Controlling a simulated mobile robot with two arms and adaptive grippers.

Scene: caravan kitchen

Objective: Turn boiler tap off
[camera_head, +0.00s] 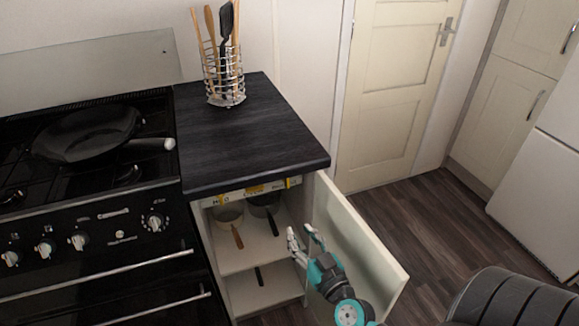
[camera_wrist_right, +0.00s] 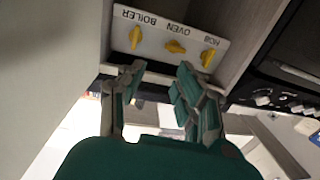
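A white panel (camera_wrist_right: 155,35) under the worktop carries yellow taps labelled BOILER, OVEN and HOB, upside down in the right wrist view. The boiler tap (camera_wrist_right: 136,38) is at the left there, its handle roughly across the panel. The oven tap (camera_wrist_right: 175,46) lies more along the panel; the hob tap (camera_wrist_right: 208,57) stands across it. In the head view the panel (camera_head: 233,194) is partly under the worktop edge, with the boiler tap (camera_head: 292,182) at its right end. My right gripper (camera_head: 300,231) is open and empty, below and apart from the taps. My left gripper is not in view.
The open cabinet door (camera_head: 355,235) stands just right of my right gripper. Pans (camera_head: 228,214) sit on the upper cabinet shelf. A black cooker (camera_head: 95,235) adjoins on the left. A utensil holder (camera_head: 224,82) stands on the worktop (camera_head: 240,140). Floor (camera_head: 435,225) is clear beyond the door.

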